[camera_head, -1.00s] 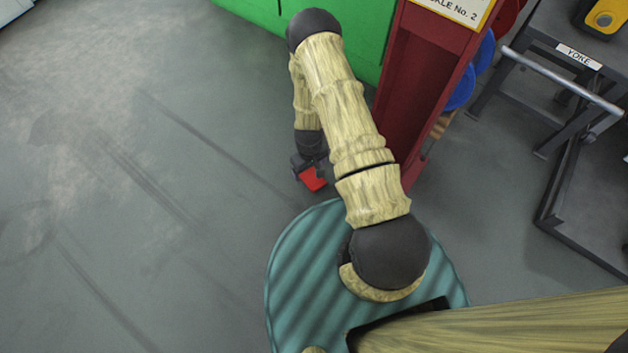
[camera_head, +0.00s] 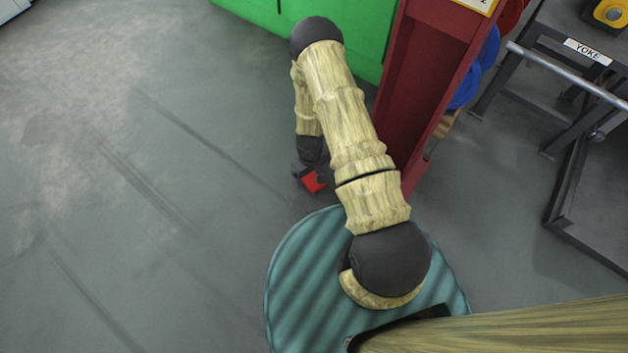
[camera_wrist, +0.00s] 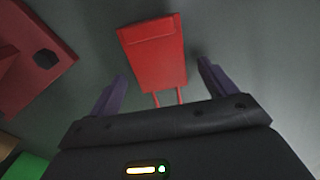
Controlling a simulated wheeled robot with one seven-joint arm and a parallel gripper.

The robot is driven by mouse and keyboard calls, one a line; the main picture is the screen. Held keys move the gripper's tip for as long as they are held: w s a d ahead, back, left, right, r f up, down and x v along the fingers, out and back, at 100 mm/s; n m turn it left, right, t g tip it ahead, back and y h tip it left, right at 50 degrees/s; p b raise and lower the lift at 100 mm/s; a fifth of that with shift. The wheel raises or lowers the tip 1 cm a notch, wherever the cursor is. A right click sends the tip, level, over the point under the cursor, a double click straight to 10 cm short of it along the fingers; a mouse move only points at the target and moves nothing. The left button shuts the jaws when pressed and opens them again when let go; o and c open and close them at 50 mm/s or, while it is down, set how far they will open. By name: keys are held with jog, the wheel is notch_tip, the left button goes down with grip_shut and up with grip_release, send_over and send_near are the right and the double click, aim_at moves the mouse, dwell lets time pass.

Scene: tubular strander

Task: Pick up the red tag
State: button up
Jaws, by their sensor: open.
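The red tag (camera_wrist: 153,58) lies on the grey floor, flat as far as I can tell, with two thin red prongs pointing toward my gripper. My gripper (camera_wrist: 162,85) is open, with one purple finger to the left of the tag and one to the right. The tag's lower end lies between the fingers, and gaps show on both sides. In the head view part of the red tag (camera_head: 313,182) shows beneath my gripper (camera_head: 308,175), which partly hides it.
A dark red post (camera_head: 425,85) stands just right of my arm, and its foot (camera_wrist: 35,60) shows at left in the wrist view. A green cabinet (camera_head: 350,35) is behind. A dark stand marked YOKE (camera_head: 587,51) is at right. The floor at left is clear.

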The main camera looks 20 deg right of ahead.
aim_at(310, 176)
jog(key=shift+f, duration=0.15)
jog(key=shift+c, duration=0.6)
jog(key=c, duration=1)
notch_tip(310, 176, up, 10)
jog(key=p, duration=0.6)
jog(key=shift+p, duration=0.4)
